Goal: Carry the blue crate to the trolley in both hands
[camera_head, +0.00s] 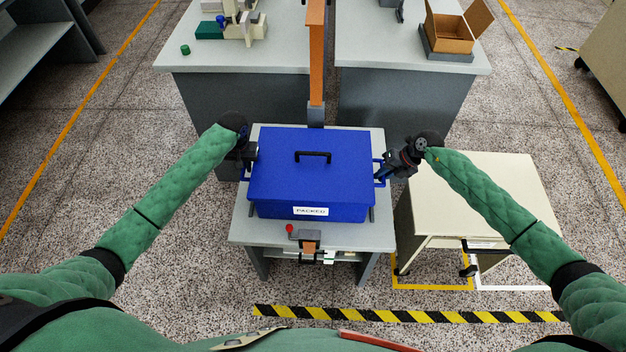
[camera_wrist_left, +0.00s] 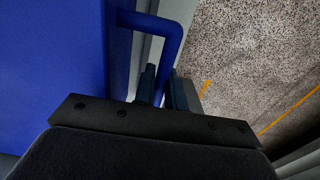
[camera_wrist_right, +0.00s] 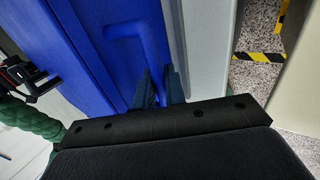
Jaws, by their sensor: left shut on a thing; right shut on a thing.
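The blue crate (camera_head: 275,180) has a closed lid with a black handle and a "PACKED" label on its front. It sits over a grey table (camera_head: 240,228); I cannot tell if it touches the top. My left gripper (camera_head: 247,160) is shut on the crate's left side handle, and the blue handle (camera_wrist_left: 165,30) shows between its fingers in the left wrist view. My right gripper (camera_head: 385,168) is shut on the right side handle, also seen in the right wrist view (camera_wrist_right: 145,40). The cream-topped trolley (camera_head: 500,190) stands to the right of the table, its top bare.
A red-knobbed clamp (camera_head: 305,240) is at the table's front edge. An orange post (camera_head: 316,50) rises behind the crate. Two benches (camera_head: 400,55) stand at the back, one with an open cardboard box (camera_head: 450,35). Yellow-black tape (camera_head: 410,316) crosses the floor in front.

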